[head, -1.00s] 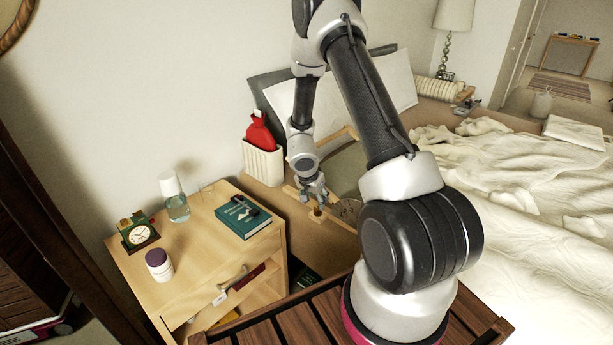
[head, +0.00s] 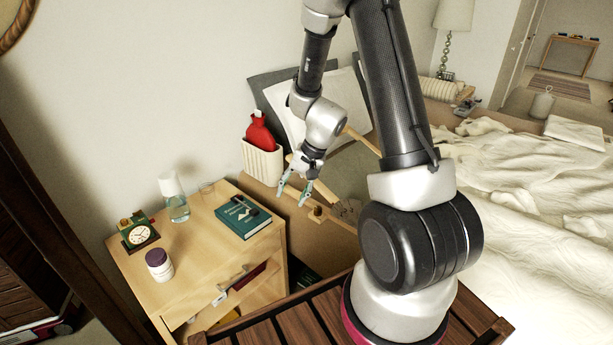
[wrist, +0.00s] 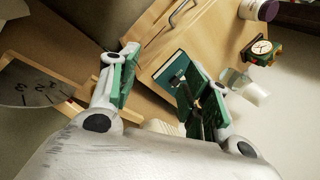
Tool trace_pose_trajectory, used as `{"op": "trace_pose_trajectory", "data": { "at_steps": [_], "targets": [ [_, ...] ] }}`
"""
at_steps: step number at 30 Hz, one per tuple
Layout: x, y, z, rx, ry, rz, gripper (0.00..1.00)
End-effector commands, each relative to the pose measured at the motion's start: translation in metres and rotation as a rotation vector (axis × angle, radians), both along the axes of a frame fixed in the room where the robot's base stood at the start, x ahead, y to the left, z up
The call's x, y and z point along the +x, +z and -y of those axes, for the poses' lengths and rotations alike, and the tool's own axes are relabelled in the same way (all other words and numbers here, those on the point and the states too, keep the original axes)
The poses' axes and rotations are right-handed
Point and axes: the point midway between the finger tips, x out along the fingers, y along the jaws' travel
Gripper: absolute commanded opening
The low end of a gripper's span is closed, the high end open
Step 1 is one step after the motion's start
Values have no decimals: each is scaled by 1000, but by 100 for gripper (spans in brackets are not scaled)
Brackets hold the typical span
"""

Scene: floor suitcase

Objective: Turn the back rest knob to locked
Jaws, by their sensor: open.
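The back rest knob (head: 317,211) is a small brown piece on the wooden rail (head: 332,222) beside the bed. A round dial plate (head: 347,209) lies just right of it; in the wrist view the grey dial (wrist: 32,88) shows large dark numerals at the left edge. Which way the knob points is too small to tell.
A nightstand (head: 200,240) stands left of my gripper, with a teal book (head: 243,216), clock (head: 138,234), jar (head: 159,264) and glass bottle (head: 175,200) on it. A red hot-water bottle (head: 261,134) sits in a cream holder (head: 262,163) behind. The bed (head: 500,200) fills the right.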

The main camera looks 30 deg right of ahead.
Motion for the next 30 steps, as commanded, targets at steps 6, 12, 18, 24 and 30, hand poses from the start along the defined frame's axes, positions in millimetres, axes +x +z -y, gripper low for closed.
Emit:
{"op": "trace_pose_trajectory", "data": {
  "at_steps": [6,12,18,24,30],
  "targets": [
    [-27,41,-4,8,111,-19,48],
    [-53,71,-2,-4,198,-40,48],
    [-70,90,1,-22,250,-55,48],
    [-75,95,3,-28,266,-63,48],
    [-75,95,3,-28,267,-63,48]
  ]
}}
